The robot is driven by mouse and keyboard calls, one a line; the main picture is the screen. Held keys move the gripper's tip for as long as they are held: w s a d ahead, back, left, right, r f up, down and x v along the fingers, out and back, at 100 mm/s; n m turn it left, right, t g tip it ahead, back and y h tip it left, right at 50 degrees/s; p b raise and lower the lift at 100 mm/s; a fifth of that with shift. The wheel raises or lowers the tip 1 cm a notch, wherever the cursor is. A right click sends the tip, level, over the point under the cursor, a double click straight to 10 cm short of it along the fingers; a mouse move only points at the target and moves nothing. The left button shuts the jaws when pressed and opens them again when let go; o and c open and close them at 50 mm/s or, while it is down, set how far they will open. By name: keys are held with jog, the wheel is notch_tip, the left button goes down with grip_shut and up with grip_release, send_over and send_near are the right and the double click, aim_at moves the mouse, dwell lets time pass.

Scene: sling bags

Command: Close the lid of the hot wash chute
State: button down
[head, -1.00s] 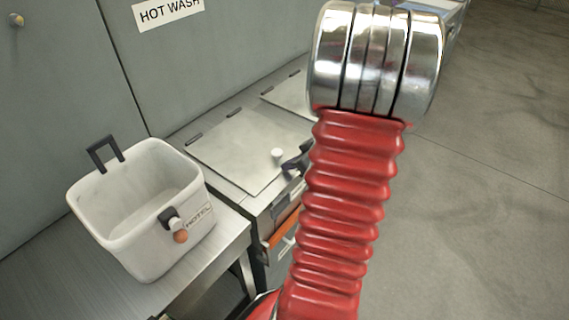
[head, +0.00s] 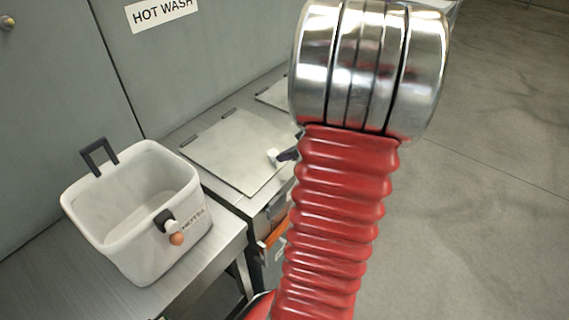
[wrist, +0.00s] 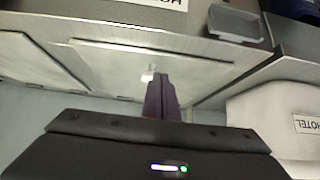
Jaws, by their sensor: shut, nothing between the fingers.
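The hot wash chute's lid (head: 238,150) is a pale metal plate under the "HOT WASH" sign (head: 160,12). It lies flat on the counter, level with the surface around it, with two dark hinges along its wall side. A small white knob (head: 273,157) stands near its front right edge. My gripper (head: 288,155) is at the knob, mostly hidden behind my arm in the head view. In the wrist view my gripper's dark fingers (wrist: 160,82) are together and empty, and their tips are beside the knob (wrist: 148,75) over the lid (wrist: 120,62). I cannot tell whether they touch.
A white bin marked "HOTEL" (head: 125,225), with dark handles, stands on the metal bench left of the chute. Another pale lid (head: 272,92) lies farther along the counter. A grey wall (head: 215,55) rises behind. Open floor (head: 490,210) lies to the right.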

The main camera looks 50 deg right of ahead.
jog(key=v, duration=0.9)
jog(key=shift+s, duration=0.45)
jog(key=shift+d, duration=0.1)
